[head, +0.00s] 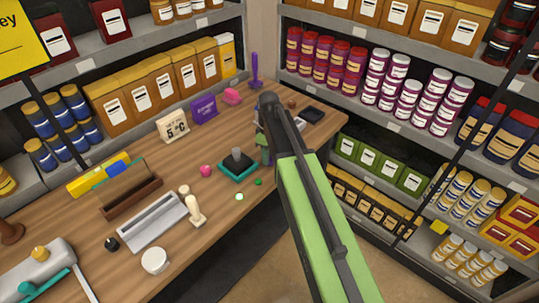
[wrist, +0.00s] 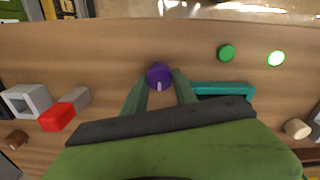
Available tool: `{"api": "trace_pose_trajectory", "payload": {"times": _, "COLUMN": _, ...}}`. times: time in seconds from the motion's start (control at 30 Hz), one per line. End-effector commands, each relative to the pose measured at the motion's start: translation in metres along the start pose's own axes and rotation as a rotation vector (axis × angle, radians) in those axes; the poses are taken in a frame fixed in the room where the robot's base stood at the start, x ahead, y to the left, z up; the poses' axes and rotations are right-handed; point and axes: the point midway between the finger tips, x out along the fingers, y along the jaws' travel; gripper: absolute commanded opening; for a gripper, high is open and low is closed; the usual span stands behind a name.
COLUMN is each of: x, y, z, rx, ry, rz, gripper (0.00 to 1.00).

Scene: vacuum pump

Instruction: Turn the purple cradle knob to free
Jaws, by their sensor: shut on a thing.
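The purple knob (wrist: 159,72) shows in the wrist view as a round knob with a white mark on its near side. It sits between the two fingers of my gripper (wrist: 160,80), which is shut on it. In the head view my green arm reaches over the right part of the wooden counter. My gripper is mostly hidden there, with a green part (head: 264,146) showing beside the arm. The knob is hidden in the head view. I cannot make out a cradle or any position marking around the knob.
A teal base (head: 238,168) with a dark block stands left of my arm; its edge is right of my fingers in the wrist view. A green button (wrist: 227,52) and a pale green-rimmed disc (wrist: 276,58) lie nearby. A red block (wrist: 57,117) is at left. Stocked shelves surround the counter.

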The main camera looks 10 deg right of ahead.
Motion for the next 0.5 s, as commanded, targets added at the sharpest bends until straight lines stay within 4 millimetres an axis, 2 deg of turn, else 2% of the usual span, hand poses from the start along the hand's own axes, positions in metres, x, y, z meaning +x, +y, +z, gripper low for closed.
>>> {"api": "trace_pose_trajectory", "payload": {"times": 0.2, "x": -0.0001, "y": 0.0018, "z": 0.0007, "rx": 0.001, "ry": -0.001, "rz": 0.004, "gripper": 0.00}}
{"api": "trace_pose_trajectory", "payload": {"times": 0.23, "x": -0.0001, "y": 0.0019, "z": 0.0007, "rx": 0.001, "ry": -0.001, "rz": 0.004, "gripper": 0.38}}
{"api": "trace_pose_trajectory", "payload": {"times": 0.37, "x": -0.0001, "y": 0.0015, "z": 0.0007, "rx": 0.001, "ry": -0.001, "rz": 0.003, "gripper": 0.55}}
{"api": "trace_pose_trajectory", "payload": {"times": 0.5, "x": -0.0001, "y": 0.0010, "z": 0.0006, "rx": 0.001, "ry": -0.001, "rz": 0.002, "gripper": 0.55}}
